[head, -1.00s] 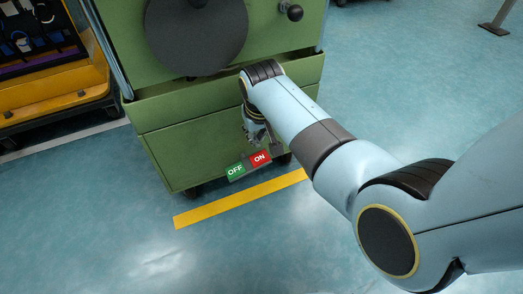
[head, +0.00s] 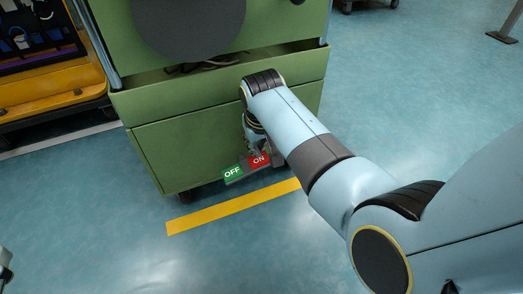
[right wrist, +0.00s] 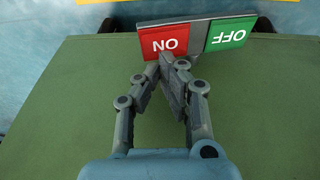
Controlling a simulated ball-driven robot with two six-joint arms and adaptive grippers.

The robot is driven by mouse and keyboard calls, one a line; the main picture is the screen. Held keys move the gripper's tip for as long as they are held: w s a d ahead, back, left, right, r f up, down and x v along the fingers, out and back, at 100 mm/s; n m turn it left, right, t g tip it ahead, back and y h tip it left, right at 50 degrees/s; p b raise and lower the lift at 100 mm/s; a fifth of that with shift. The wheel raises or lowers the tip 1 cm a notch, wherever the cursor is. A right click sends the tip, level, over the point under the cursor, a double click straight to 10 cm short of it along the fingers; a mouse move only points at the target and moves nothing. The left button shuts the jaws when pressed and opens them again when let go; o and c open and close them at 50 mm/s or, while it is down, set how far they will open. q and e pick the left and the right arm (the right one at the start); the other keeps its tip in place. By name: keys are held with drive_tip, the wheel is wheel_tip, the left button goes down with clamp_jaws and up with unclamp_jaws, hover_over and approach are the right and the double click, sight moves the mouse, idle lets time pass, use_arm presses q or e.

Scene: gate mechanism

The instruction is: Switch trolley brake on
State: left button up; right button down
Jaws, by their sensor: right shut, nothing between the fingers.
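The trolley brake pedal is a plate with a red ON half (head: 260,160) and a green OFF half (head: 232,173), low on the front of the green trolley (head: 185,145). In the right wrist view the red ON half (right wrist: 162,42) and the green OFF half (right wrist: 231,35) appear upside down. My right gripper (head: 257,152) points down in front of the trolley. Its shut, empty fingertips (right wrist: 172,66) overlap the lower edge of the ON half; I cannot tell whether they touch it. A small grey part at the head view's left edge may be my left gripper (head: 5,264).
An open drawer (head: 170,95) juts out above the pedal. A yellow floor stripe (head: 232,206) runs in front of the trolley. An orange cart (head: 50,85) stands to the left. The floor in front is clear.

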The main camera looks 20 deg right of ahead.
drive_tip(key=shift+d+f+b, duration=0.1)
drive_tip(key=shift+f+b, duration=0.55)
use_arm(q)
wheel_tip(320, 180, up, 10)
drive_tip(key=w+d+m+t+h, duration=0.1)
drive_tip(key=w+t, duration=0.2)
drive_tip(key=t, duration=0.1)
drive_tip(key=shift+d+t+h, duration=0.3)
